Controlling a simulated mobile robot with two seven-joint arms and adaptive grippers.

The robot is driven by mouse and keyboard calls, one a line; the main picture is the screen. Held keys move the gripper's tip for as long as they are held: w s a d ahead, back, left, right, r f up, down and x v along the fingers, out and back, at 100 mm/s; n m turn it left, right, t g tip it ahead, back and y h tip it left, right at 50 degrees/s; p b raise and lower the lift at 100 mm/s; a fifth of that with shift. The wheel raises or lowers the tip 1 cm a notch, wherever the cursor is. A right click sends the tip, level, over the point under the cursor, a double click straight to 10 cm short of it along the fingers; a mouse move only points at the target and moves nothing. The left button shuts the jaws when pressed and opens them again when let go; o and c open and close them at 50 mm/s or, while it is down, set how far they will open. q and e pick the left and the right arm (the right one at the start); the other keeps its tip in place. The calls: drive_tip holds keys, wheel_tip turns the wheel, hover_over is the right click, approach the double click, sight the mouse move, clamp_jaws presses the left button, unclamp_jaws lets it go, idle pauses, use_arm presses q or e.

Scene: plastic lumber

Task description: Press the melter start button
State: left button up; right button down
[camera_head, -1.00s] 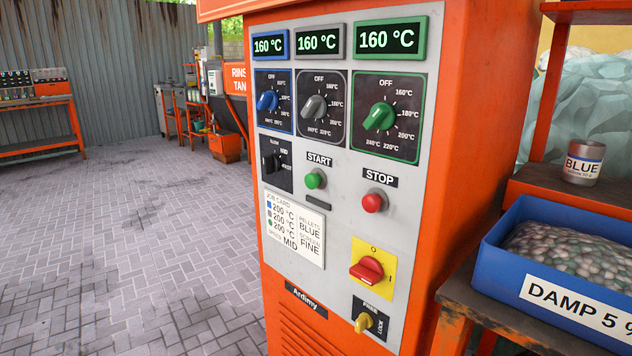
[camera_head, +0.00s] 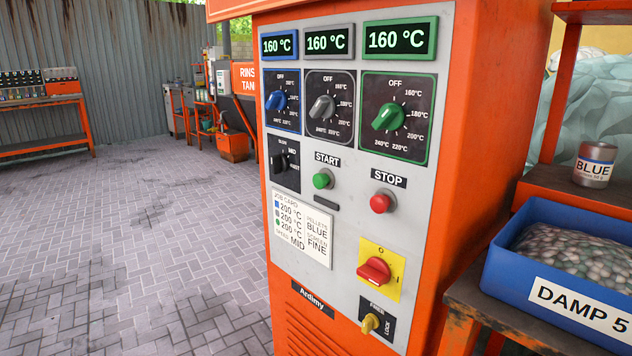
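The green start button (camera_head: 323,180) sits on the grey panel (camera_head: 344,228) of an orange cabinet (camera_head: 478,150), under a START label (camera_head: 327,160). The red stop button (camera_head: 382,202) is to its right and a little lower. Three displays above read 160 °C, over a blue knob (camera_head: 276,101), a grey knob (camera_head: 322,108) and a green knob (camera_head: 389,117). A small black speed knob (camera_head: 281,162) is left of the start button. A job card (camera_head: 301,228) lists 200 °C three times, speed MID, pellets BLUE, screen FINE. Neither gripper is in view.
A red rotary switch (camera_head: 374,270) on a yellow plate and a yellow key switch (camera_head: 370,323) are low on the panel. At right, a blue bin (camera_head: 507,258) of pellets and a can labelled BLUE (camera_head: 594,164) stand on benches. The paved floor (camera_head: 130,250) at left is clear.

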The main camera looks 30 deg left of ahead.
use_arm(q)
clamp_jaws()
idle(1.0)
